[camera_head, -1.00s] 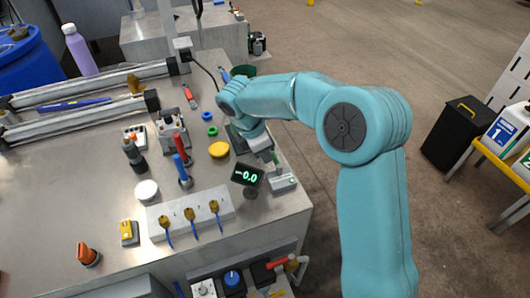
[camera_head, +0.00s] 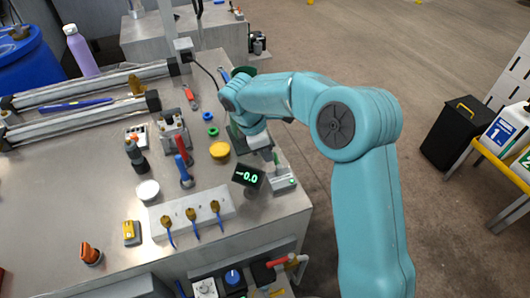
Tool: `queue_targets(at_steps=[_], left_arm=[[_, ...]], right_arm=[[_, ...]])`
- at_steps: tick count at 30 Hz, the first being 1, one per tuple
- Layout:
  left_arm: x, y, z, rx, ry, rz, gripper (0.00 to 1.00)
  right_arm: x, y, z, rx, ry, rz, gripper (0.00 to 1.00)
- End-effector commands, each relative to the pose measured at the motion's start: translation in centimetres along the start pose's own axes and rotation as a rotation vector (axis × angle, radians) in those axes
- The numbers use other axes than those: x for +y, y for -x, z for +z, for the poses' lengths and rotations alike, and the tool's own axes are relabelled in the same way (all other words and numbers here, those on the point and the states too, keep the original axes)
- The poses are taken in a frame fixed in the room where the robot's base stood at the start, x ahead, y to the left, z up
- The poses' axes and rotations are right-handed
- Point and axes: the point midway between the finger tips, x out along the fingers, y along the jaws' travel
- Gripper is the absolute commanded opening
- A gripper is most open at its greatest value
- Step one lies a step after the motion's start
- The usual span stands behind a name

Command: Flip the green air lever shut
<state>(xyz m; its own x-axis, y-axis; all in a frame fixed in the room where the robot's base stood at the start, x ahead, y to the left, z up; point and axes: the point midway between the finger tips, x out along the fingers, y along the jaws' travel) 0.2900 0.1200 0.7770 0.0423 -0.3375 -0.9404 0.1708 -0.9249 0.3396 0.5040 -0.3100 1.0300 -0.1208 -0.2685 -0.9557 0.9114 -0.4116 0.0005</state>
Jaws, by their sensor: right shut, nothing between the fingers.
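A small green lever (camera_head: 277,161) shows on a light grey valve block (camera_head: 283,182) at the right edge of the metal bench. My right gripper (camera_head: 268,153) points down just above and behind that block. It is shut and empty, very close to the lever. The fingertips are small and partly hidden, so I cannot tell whether they touch the lever. My left gripper is not in view.
A display reading -0.0 (camera_head: 248,176) stands just left of the block.

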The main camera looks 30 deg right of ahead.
Motion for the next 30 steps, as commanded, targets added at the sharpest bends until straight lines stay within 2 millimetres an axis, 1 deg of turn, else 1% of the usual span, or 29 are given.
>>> queue_targets(at_steps=[8,18,30], left_arm=[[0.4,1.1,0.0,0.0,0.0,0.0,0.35],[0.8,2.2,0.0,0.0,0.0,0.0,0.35],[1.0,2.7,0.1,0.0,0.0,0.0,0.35]], right_arm=[[0.5,-0.1,0.7,-0.001,-0.17,-0.055,0.0],[1.0,-0.5,2.0,-0.001,-0.478,-0.149,0.0],[1.0,-1.1,3.5,-0.001,-0.843,-0.261,0.0]])
